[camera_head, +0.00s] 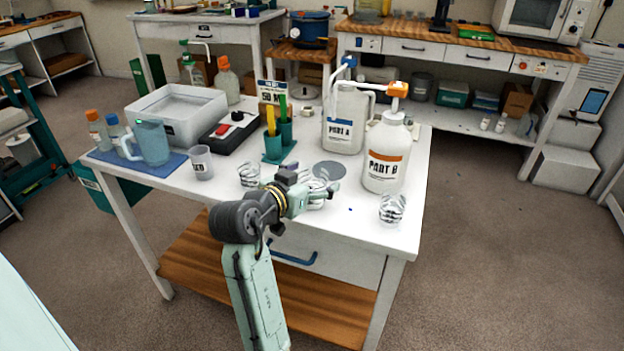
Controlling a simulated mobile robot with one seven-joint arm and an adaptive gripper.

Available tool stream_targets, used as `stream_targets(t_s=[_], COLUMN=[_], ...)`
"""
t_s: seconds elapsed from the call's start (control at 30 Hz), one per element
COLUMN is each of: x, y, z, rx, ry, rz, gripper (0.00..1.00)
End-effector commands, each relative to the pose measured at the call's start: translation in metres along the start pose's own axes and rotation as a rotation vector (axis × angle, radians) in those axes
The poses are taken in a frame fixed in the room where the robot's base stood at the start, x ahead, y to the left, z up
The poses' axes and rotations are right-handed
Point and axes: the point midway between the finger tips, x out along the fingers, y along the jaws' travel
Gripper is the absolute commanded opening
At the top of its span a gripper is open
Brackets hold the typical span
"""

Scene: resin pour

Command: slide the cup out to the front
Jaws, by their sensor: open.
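My gripper (322,192) is open over the front middle of the white table. A clear cup with dark markings (316,204) stands right at its fingers and is partly hidden by them; I cannot tell whether they touch it. A similar clear cup (392,209) stands upright near the table's front right corner, apart from my gripper. Another such cup (249,174) stands behind and left of my gripper. A translucent cup with a printed label (201,163) stands farther left.
The PART B bottle (386,160) and PART A jug (344,120) stand behind my gripper. A grey disc (327,170) lies before the jug. A teal holder (279,143), a black device (229,130) and a blue pitcher (151,143) stand left. The front right tabletop is mostly clear.

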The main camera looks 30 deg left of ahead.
Motion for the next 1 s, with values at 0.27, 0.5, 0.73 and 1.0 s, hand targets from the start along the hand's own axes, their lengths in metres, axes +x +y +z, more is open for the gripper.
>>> stream_targets(t_s=[0.27,0.5,0.73,1.0], x=[-0.029,-0.081,-0.114,-0.120], y=[-0.001,-0.001,-0.001,0.000], z=[-0.001,0.000,0.000,0.000], rx=[0.001,0.000,0.000,0.000], ry=[0.003,0.002,0.001,0.000], rz=[-0.004,-0.004,-0.003,0.001], gripper=[0.80,0.80,0.80,0.80])
